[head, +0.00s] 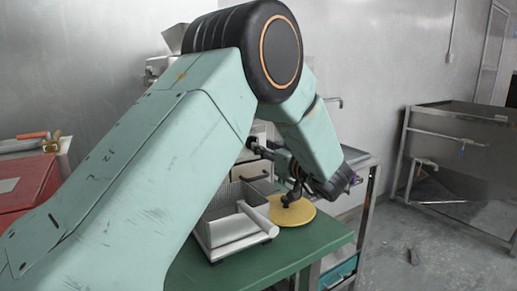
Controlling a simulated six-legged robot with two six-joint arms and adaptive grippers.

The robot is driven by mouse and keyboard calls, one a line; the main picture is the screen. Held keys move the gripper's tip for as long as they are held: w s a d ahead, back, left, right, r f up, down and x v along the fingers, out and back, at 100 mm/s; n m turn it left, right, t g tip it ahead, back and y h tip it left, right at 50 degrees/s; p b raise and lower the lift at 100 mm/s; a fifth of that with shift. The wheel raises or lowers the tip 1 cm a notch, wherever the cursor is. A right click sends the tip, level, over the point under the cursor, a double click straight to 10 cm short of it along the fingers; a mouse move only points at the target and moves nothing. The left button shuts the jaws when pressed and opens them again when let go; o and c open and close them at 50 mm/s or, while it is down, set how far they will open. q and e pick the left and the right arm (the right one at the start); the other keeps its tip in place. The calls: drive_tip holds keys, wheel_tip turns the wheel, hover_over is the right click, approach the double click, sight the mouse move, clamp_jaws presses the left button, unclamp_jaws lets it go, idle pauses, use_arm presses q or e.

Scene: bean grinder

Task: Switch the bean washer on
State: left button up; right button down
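My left arm crosses the head view from the lower left and bends down at a large black joint. My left gripper (290,197) is a small dark shape above a yellow round disc (294,213) on the green table. Its fingers are too small and dark to tell open from shut. No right gripper shows. A machine with a grey metal hopper (173,38) stands at the back, mostly hidden behind my arm. I cannot tell whether it is the bean washer. No switch can be made out.
A metal mesh box with a light bar-like handle (258,219) stands on the green table (245,268), left of the disc. A red case (25,185) is at the far left. A metal sink stand (460,165) is at the right, with open floor before it.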

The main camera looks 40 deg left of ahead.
use_arm(q)
drive_tip(key=x, duration=0.3)
drive_tip(key=shift+b, duration=0.3)
drive_tip(key=shift+w, duration=0.15)
drive_tip(key=shift+f, duration=0.1)
drive_tip(key=shift+c, duration=0.7)
clamp_jaws()
